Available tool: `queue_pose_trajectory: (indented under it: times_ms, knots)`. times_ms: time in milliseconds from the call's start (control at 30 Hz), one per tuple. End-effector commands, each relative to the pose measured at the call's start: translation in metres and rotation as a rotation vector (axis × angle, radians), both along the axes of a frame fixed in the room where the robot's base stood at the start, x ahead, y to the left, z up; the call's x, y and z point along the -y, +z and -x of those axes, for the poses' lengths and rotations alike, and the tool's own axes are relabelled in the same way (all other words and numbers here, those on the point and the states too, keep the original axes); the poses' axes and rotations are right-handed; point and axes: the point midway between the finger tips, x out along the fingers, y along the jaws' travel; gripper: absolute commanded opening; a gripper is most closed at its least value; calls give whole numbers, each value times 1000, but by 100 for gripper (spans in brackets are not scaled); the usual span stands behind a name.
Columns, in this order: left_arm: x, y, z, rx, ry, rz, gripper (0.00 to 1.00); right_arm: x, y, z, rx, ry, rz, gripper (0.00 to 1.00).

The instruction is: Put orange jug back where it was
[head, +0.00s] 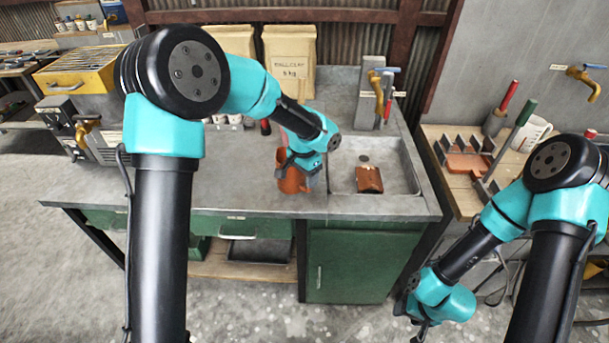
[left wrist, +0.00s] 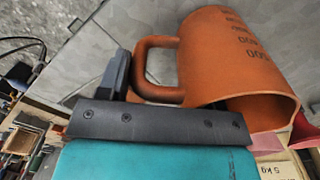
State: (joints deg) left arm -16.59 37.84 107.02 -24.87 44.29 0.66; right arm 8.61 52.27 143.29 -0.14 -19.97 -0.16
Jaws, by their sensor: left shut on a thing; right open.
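The orange jug (head: 292,183) is at the front of the grey counter, left of the sink. In the left wrist view the jug (left wrist: 235,55) shows measuring marks on its side and its handle towards my gripper. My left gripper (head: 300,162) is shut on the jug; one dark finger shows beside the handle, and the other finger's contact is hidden. I cannot tell whether the jug's base touches the counter. My right gripper (head: 418,328) is open and empty, low in front of the counter at the right.
The sink (head: 397,178) holds a brown block (head: 369,179). Paper clay bags (head: 290,62) stand at the back, with small cups (head: 235,119) in front. A tap block (head: 372,95) stands behind the sink. A wooden side bench (head: 455,190) with tools is at right. The counter's left part is clear.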

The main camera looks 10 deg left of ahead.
Motion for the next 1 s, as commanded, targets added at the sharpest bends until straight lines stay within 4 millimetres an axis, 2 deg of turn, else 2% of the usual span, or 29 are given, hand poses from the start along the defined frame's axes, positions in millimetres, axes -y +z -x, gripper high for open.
queue_pose_trajectory:
  times_ms: [133,167,400,767,1000]
  knots:
    - [0,-3,0,0,0,0,7,0,0,0,0,0,0,55]
    - [0,-3,0,0,0,0,61,0,0,0,0,0,0,55]
    - [0,-3,0,0,0,0,84,0,0,0,0,0,0,55]
    - [0,1,0,1,0,1,85,0,0,0,0,0,0,55]
    - [-1,29,-1,3,0,1,85,0,0,0,0,0,0,55]
